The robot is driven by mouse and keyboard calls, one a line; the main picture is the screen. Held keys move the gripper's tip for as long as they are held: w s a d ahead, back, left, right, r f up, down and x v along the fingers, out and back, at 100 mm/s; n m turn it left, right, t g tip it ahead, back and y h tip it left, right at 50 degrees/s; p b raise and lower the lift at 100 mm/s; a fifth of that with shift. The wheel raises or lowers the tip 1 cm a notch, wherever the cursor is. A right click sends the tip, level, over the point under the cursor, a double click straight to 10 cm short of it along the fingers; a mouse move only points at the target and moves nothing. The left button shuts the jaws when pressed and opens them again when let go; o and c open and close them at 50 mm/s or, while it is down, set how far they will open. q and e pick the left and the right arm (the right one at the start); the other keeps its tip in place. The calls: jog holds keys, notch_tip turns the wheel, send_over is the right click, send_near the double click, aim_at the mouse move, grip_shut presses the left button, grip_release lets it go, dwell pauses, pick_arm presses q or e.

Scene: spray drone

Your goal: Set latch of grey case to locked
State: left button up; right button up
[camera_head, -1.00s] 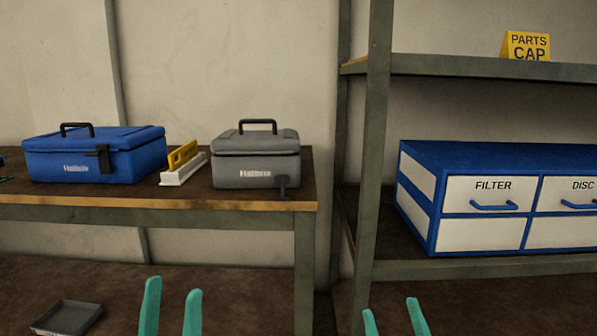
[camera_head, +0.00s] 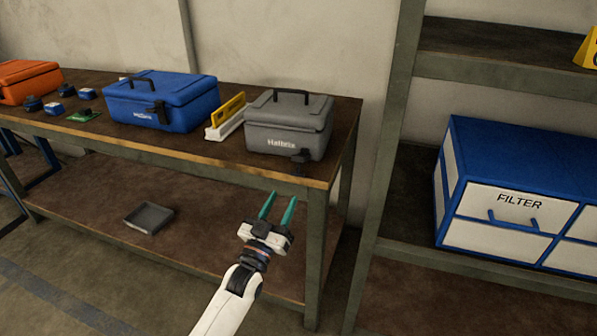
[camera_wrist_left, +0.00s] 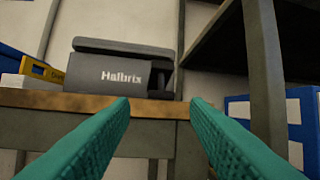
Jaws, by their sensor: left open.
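The grey case (camera_head: 288,128) stands on the right end of the workbench with its lid down and its black handle on top. Its dark latch (camera_head: 301,158) is at the lower right of the front face, close to the bench's front edge. In the left wrist view the case (camera_wrist_left: 115,76) is ahead, with the latch (camera_wrist_left: 162,72) at its right; I cannot tell the latch's exact setting. My left gripper (camera_head: 280,205) is open and empty, below and in front of the bench edge, apart from the case. The fingers (camera_wrist_left: 160,125) frame the lower part of the wrist view. My right gripper is out of view.
A blue case (camera_head: 165,102) and a yellow and white piece (camera_head: 226,116) stand left of the grey case. The bench's front edge (camera_head: 190,158) lies between my gripper and the case. A metal shelf post (camera_head: 392,130) and blue drawer cabinet (camera_head: 500,160) are at right.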

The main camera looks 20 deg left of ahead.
aim_at(297, 172)
pick_arm(q)
jog(key=x, duration=0.7)
jog(key=shift+w+d+r, duration=0.15)
jog(key=shift+w+r, duration=0.05)
jog(key=shift+w, duration=0.15)
jog(key=shift+w+d+r+b, duration=0.1)
jog(key=shift+w+r+b, duration=0.05)
jog(key=shift+w+b, duration=0.2)
jog(key=shift+w, duration=0.1)
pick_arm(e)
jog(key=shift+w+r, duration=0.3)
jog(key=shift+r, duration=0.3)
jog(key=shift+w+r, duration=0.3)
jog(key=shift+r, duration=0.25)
pick_arm(q)
grip_shut()
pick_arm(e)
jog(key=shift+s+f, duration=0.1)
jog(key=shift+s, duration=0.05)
